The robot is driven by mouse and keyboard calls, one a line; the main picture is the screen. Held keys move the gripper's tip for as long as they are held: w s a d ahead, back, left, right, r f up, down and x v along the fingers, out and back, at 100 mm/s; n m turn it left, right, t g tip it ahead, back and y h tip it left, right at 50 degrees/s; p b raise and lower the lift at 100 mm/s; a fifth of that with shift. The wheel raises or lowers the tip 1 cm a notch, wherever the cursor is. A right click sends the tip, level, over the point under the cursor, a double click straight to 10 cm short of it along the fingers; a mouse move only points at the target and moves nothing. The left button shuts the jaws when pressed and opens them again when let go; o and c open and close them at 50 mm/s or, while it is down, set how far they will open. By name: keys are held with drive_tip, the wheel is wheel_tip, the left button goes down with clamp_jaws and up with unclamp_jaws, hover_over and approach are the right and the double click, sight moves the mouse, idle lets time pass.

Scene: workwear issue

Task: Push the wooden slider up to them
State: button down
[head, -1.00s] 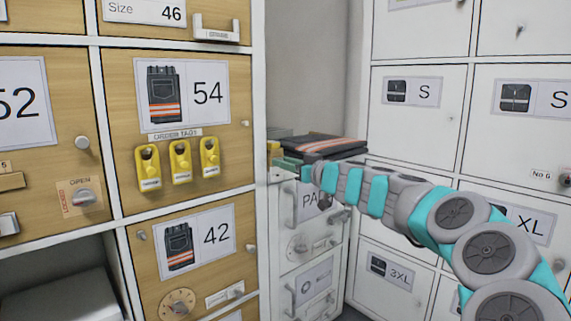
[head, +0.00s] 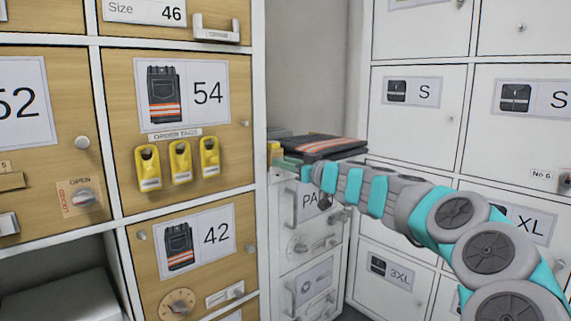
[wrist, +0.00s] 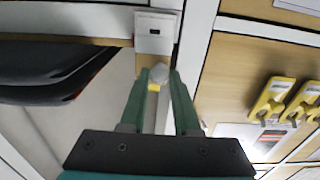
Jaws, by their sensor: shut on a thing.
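My gripper (head: 290,167) is at the narrow gap between the wooden lockers and the white drawer unit. In the wrist view its green fingers (wrist: 158,80) are shut on a small pale round knob (wrist: 159,73), with a bit of yellow just below it. In the head view a small yellow and white piece (head: 274,148) shows beside the fingertips, partly hidden. I cannot tell whether this is the wooden slider. A short wooden bar (head: 10,181) juts from a locker at the left edge. Three yellow order tags (head: 180,162) hang on locker 54.
Folded dark trousers with orange stripes (head: 318,146) lie on top of the white drawer unit (head: 317,240), close behind my gripper. White lockers (head: 418,105) stand at the right. An open compartment (head: 55,262) is at lower left.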

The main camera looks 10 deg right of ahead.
drive_tip(key=d, duration=0.1)
drive_tip(key=w+d+b, duration=0.1)
drive_tip(key=shift+w+d, duration=0.25)
drive_tip(key=shift+d, duration=0.1)
drive_tip(key=c, duration=0.7)
unclamp_jaws()
drive_tip(key=shift+o, duration=0.2)
drive_tip(key=v, duration=0.7)
drive_tip(key=shift+s+d+b, duration=0.2)
drive_tip(key=shift+s+b, duration=0.15)
